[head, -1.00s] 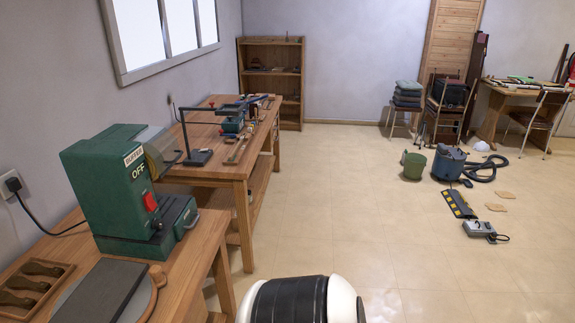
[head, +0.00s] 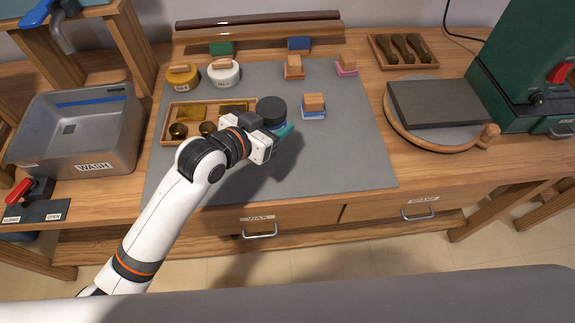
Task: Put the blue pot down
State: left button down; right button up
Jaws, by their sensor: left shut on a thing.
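The blue pot (head: 271,109) is in the middle of the head view, over the grey mat (head: 346,160). I see mostly its round dark top, with a little blue at its right side. My left gripper (head: 281,133) reaches it from the front left and is shut on it. The gripper covers the pot's near side and base, so I cannot tell whether it touches the mat. A shadow falls on the mat below the gripper. A yellow pot (head: 182,76) and a white pot (head: 223,73) stand at the mat's back left. My right gripper is out of view.
A wooden tray (head: 168,124) with brass pieces lies left of the blue pot. Wood-topped blocks (head: 313,105) stand right and behind. A metal wash basin (head: 80,130) is at left, a round board with a dark slab (head: 437,104) at right. The mat's front right is clear.

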pick_arm(q)
jog(key=d+f, duration=0.1)
jog(key=w+f+b, duration=0.1)
jog(key=shift+w+d+f, duration=0.3)
jog(key=shift+d+f, duration=0.05)
jog(key=shift+d, duration=0.05)
send_over(282, 158)
notch_tip(282, 158, down, 5)
jog(key=shift+d+f, duration=0.1)
jog(key=shift+f, duration=0.1)
jog(key=shift+f+b, duration=0.3)
jog(key=shift+f, duration=1.95)
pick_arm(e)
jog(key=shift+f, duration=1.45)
pick_arm(q)
jog(key=shift+f, duration=0.1)
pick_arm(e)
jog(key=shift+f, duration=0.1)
pick_arm(q)
jog(key=c, duration=0.6)
grip_release()
jog(key=v, duration=1.2)
